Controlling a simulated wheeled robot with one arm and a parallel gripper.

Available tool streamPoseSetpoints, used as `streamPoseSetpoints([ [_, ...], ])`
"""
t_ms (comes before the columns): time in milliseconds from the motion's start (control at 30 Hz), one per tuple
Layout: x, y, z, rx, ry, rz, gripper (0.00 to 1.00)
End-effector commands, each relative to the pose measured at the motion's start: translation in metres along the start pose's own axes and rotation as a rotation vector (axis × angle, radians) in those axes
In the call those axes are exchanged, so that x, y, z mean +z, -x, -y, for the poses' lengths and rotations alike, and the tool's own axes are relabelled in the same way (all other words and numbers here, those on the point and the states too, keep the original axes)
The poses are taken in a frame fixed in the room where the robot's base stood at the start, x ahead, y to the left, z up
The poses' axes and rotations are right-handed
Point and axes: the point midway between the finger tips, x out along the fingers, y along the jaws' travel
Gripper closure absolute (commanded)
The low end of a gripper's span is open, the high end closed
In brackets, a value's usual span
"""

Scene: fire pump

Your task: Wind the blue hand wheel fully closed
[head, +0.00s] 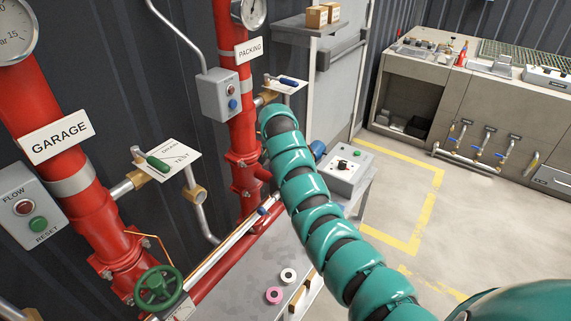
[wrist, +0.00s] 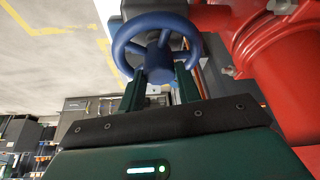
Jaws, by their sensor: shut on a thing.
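The blue hand wheel (wrist: 157,22) fills the upper middle of the wrist view, with its rim, spokes and hub showing. My gripper (wrist: 160,78) comes at it from below in that view. Its two dark green fingers reach the near part of the wheel, one on each side of the hub, and it is shut on the wheel. The exact contact at the fingertips is hard to see.
Red pipes (head: 238,120) stand along the dark wall, close to my arm. A green hand wheel (head: 158,287) is at the lower left. A grey control box (head: 345,170) stands just right of the arm. Open floor (head: 480,220) lies to the right, before a workbench (head: 455,90).

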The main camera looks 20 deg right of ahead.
Motion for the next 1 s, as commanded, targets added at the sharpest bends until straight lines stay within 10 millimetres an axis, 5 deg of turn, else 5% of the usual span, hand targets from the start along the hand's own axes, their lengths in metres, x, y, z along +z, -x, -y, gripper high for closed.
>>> streamPoseSetpoints([
  [567, -0.0003, 0.0004, -0.0001, 0.058, -0.14, 0.0, 0.94],
  [600, -0.0003, 0.0004, -0.0001, 0.058, -0.14, 0.0, 0.59],
  [633, -0.0003, 0.0004, -0.0001, 0.058, -0.14, 0.0, 0.53],
  [1000, -0.0002, 0.0002, -0.0002, 0.039, -0.1, 0.001, 0.5],
])
